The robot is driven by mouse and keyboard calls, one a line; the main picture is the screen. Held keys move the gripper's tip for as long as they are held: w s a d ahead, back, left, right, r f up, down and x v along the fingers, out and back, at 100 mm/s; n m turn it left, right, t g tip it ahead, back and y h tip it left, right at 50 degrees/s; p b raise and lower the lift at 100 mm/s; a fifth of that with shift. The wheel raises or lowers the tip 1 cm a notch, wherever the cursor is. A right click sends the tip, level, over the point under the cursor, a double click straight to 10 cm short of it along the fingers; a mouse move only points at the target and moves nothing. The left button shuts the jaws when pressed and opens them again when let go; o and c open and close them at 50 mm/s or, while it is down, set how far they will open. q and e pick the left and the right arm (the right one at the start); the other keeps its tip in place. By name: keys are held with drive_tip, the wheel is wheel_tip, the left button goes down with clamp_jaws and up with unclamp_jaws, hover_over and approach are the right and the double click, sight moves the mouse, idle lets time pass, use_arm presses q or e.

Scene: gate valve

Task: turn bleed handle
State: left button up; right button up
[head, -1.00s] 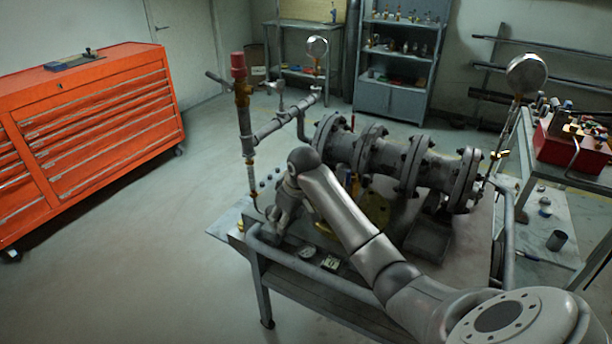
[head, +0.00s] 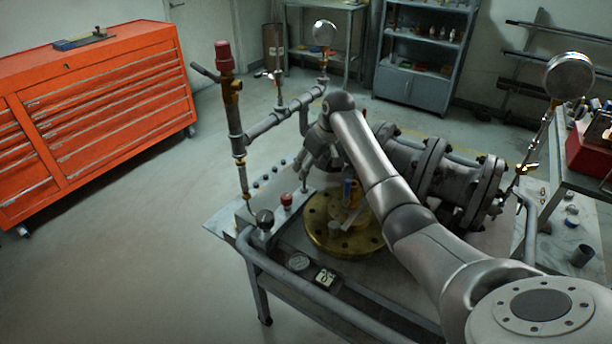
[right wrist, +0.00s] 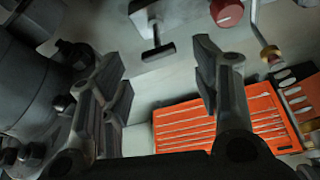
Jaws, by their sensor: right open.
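My right gripper (right wrist: 160,70) is open and empty in the right wrist view, its fingers wide apart. A dark T-shaped handle (right wrist: 157,50) on a grey mount shows beyond and between the fingertips, apart from both. A red knob (right wrist: 227,12) is to its right. In the head view, my right gripper (head: 315,153) hangs over the cart, partly hidden by its own wrist. No part is labelled, so I cannot tell which is the bleed handle. My left gripper is out of view.
A vertical pipe (head: 234,125) with a red cap rises left of the gripper. The flanged pipe (head: 425,165) and a brass flange (head: 340,240) lie on the cart, partly behind my arm. A red tool chest (head: 95,120) stands at left. The floor between is clear.

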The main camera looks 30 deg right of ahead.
drive_tip(key=x, duration=0.6)
drive_tip(key=shift+f, duration=0.1)
drive_tip(key=shift+w+f, duration=0.15)
drive_tip(key=shift+f, duration=0.2)
drive_tip(key=shift+w+f, duration=0.15)
drive_tip(key=shift+f, duration=0.2)
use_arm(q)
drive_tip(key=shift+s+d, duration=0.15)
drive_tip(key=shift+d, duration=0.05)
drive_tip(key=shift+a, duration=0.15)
use_arm(e)
drive_tip(key=shift+c, duration=0.4)
